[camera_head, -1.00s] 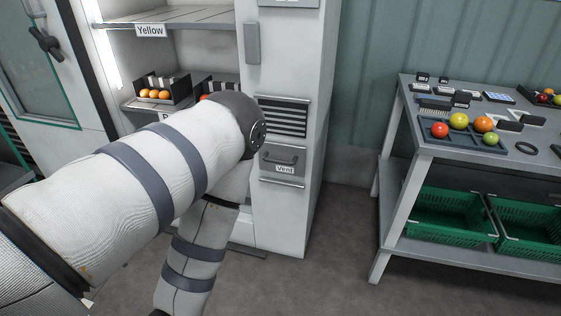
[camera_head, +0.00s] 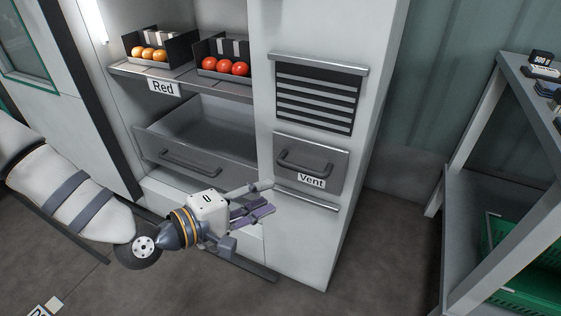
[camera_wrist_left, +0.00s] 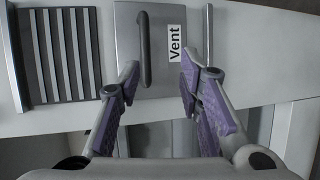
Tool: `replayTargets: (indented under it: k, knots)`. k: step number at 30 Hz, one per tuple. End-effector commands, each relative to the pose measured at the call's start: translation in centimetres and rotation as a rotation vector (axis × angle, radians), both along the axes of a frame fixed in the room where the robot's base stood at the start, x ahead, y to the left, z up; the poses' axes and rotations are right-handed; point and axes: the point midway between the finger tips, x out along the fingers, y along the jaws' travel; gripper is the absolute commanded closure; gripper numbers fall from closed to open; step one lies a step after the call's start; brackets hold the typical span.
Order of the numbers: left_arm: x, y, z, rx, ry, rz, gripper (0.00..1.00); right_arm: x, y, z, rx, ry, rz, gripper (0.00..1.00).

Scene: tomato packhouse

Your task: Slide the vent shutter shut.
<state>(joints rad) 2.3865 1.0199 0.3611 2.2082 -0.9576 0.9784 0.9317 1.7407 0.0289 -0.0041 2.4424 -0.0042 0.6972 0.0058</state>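The vent shutter (camera_head: 329,162) is a grey plate with a dark bar handle (camera_head: 305,164) and a "Vent" label. It sits on the cabinet's front panel, below the dark slatted vent opening (camera_head: 317,97), whose slats are uncovered. My left gripper (camera_head: 264,198) is just left of and below the shutter, with its purple-padded fingers apart and empty. In the left wrist view the open gripper (camera_wrist_left: 160,84) faces the shutter (camera_wrist_left: 126,28), and the handle (camera_wrist_left: 145,50) shows ahead between the fingers, not gripped. The slats (camera_wrist_left: 62,55) lie to the left there. My right gripper is not in view.
Left of the vent, the cabinet has an open drawer (camera_head: 178,166) and a shelf (camera_head: 140,73) with boxes of orange and red tomatoes. A metal table (camera_head: 462,160) with green crates stands at the right. Floor is clear between cabinet and table.

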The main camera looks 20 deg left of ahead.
Motion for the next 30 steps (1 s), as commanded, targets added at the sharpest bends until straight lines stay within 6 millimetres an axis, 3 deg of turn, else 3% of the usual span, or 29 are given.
replayTargets:
  k: [4,18,29,30]
  knots:
    - [1.6,0.5,1.1,-0.035,-0.049,0.021,0.67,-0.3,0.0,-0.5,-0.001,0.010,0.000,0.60]
    - [10.7,-3.9,-0.8,-0.033,-0.045,0.019,0.67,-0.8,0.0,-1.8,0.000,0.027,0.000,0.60]
    - [11.6,-4.3,-0.9,-0.033,-0.043,0.020,0.67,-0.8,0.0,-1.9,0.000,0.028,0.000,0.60]
    - [11.6,-4.3,-0.9,-0.033,-0.043,0.020,0.74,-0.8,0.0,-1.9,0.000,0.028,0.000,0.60]
